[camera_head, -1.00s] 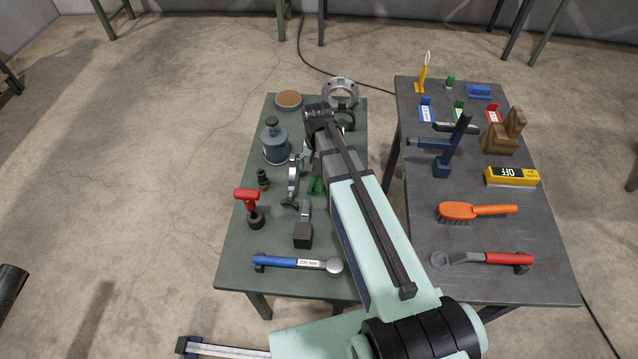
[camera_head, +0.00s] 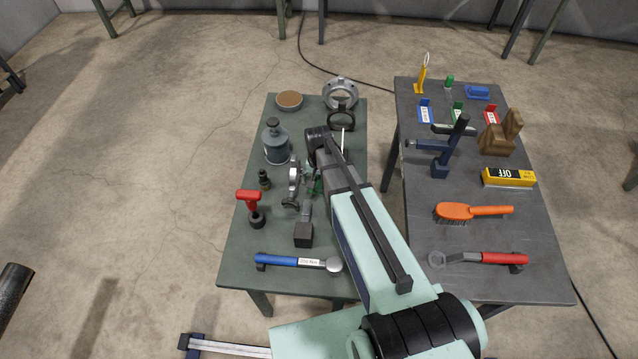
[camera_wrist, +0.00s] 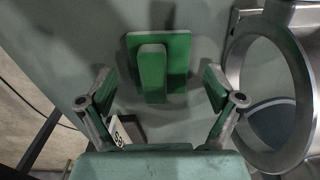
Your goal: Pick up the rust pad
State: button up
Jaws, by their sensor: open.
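A green square pad with a raised green grip (camera_wrist: 158,65), taken to be the rust pad, lies on the green table in the wrist view. Only a bit of green (camera_head: 316,185) shows in the head view, beside my arm. My gripper (camera_wrist: 160,88) is open and empty. In the wrist view its two fingers stand left and right of the pad's lower part, apart from it. My arm hides most of the gripper in the head view. A brown round disc (camera_head: 289,100) lies at the table's far left corner.
A metal ring (camera_wrist: 262,100) stands close right of my gripper. A white label (camera_wrist: 120,132) shows by the left finger. A silver clamp (camera_head: 293,182), a dark block (camera_head: 303,235) and a grey canister (camera_head: 276,145) stand left of my arm. A second table (camera_head: 420,235) stands right.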

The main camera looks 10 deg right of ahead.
aim_at(318, 181)
jog(key=shift+c, duration=0.4)
jog(key=shift+s, duration=0.1)
jog(key=c, duration=1.4)
jog(key=shift+f, duration=0.1)
jog(key=shift+c, duration=0.6)
jog(key=shift+r, duration=0.25)
grip_shut()
notch_tip(318, 181, up, 20)
jog(key=b, duration=0.3)
jog(key=shift+f, duration=0.2)
